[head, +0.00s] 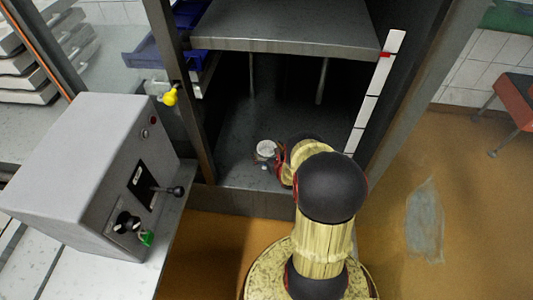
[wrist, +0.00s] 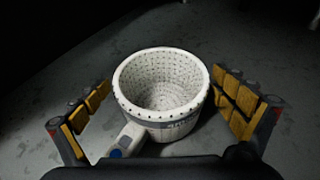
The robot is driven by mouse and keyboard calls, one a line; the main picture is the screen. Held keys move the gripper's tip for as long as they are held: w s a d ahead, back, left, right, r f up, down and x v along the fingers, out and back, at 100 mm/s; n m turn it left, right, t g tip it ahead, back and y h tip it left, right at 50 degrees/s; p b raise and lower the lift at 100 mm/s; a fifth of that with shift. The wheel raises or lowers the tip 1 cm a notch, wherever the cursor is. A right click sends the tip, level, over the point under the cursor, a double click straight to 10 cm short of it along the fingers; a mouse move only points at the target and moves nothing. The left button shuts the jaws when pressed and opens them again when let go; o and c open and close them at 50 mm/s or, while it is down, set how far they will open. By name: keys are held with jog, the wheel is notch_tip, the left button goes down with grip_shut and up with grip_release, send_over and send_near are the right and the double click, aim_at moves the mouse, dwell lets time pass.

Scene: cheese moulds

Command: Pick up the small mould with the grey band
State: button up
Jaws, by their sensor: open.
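The small white mould (wrist: 160,82) stands upright on the dark grey cabinet floor, its open perforated top facing up. My gripper (wrist: 167,108) is open, with one finger on each side of the mould and visible gaps between. A small white piece with a blue end (wrist: 125,142) is at the mould's near left side; I cannot tell whether it is attached. In the head view the mould (head: 266,149) sits just left of my arm's end, and the gripper is mostly hidden by the arm.
The cabinet floor (head: 235,172) around the mould is mostly clear. A metal shelf (head: 290,42) hangs above, and a frame post (head: 186,100) stands at the left. A grey control box (head: 95,165) with knobs is outside, further left.

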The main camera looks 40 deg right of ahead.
aim_at(263, 146)
jog(key=x, duration=0.1)
jog(key=b+x, duration=0.1)
jog(key=shift+w+d+f, duration=0.15)
jog(key=shift+f, duration=0.2)
jog(key=shift+w+d, duration=0.15)
jog(key=shift+w, duration=0.3)
jog(key=shift+c, duration=0.7)
jog(key=c, duration=1.1)
jog(key=shift+c, duration=0.8)
